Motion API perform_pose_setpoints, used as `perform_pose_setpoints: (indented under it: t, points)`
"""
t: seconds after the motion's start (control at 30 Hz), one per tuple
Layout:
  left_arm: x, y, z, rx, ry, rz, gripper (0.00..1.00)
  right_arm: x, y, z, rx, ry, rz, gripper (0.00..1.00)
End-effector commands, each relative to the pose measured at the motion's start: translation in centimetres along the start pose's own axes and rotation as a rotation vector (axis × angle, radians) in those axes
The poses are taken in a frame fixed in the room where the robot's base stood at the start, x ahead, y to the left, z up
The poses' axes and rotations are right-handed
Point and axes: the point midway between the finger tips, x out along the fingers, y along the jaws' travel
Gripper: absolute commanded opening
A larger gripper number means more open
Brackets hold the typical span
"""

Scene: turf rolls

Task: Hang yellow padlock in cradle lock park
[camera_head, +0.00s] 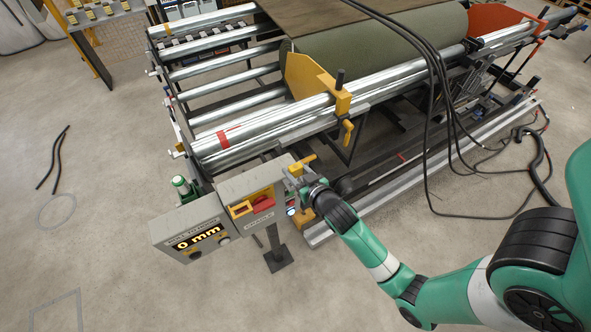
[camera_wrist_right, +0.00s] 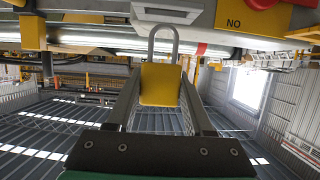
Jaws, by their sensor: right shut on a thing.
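The yellow padlock (camera_wrist_right: 160,88) is held between the two fingers of my right gripper (camera_wrist_right: 158,78) in the right wrist view. Its grey shackle points up in that view and overlaps a grey edge; I cannot tell whether it touches or hooks anything. In the head view my right gripper (camera_head: 298,184) is at the right side of the grey CRADLE box (camera_head: 232,187), which has a red knob (camera_head: 262,203) on a yellow plate. I cannot pick out the padlock or a lock park surely in the head view. My left gripper is out of view.
A display box (camera_head: 197,236) reading 0 mm adjoins the CRADLE box. Behind them is a machine frame with metal rollers (camera_head: 222,66) and a green turf roll (camera_head: 370,50). Black cables (camera_head: 435,110) hang at the right. Floor at the left is mostly clear.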

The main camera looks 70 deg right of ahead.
Motion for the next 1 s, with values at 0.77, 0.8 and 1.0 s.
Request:
perform_pose_setpoints:
  t: [0.77, 0.8, 1.0]
  points:
    - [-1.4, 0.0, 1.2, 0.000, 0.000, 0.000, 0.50, 0.7, 0.0, 1.9, 0.000, 0.001, 0.000, 0.00]
    - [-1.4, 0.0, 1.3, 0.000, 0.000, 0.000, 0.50, 0.8, 0.0, 2.0, 0.000, 0.001, 0.000, 0.00]
    - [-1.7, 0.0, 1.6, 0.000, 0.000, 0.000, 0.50, 0.9, 0.0, 2.5, 0.000, 0.001, 0.000, 0.00]
